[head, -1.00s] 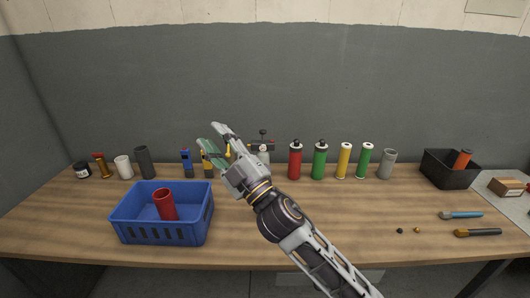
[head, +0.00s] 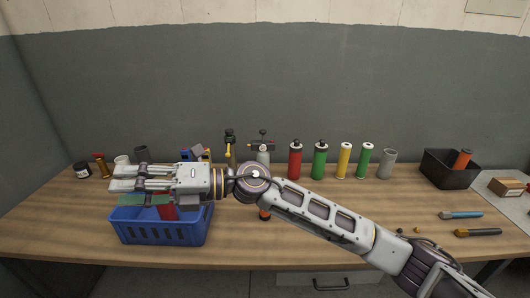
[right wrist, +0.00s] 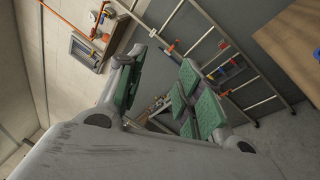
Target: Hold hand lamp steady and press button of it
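I cannot tell for sure which item is the hand lamp. Behind my right gripper, a small blue item (head: 187,153) and a yellow one (head: 206,154) show only their tops. An orange-and-dark piece (head: 264,214) peeks out below my right arm, mostly hidden. My right gripper (head: 124,183) points left, over the back of the blue crate (head: 160,232). In the right wrist view its green-padded fingers (right wrist: 160,88) are apart with nothing between them. My left gripper is not in view.
A red cup (head: 167,213) sits in the crate, partly covered. Several bottles and cylinders, such as a red one (head: 295,160), stand along the back of the table. A black bin (head: 450,173) and brushes (head: 461,214) are at right.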

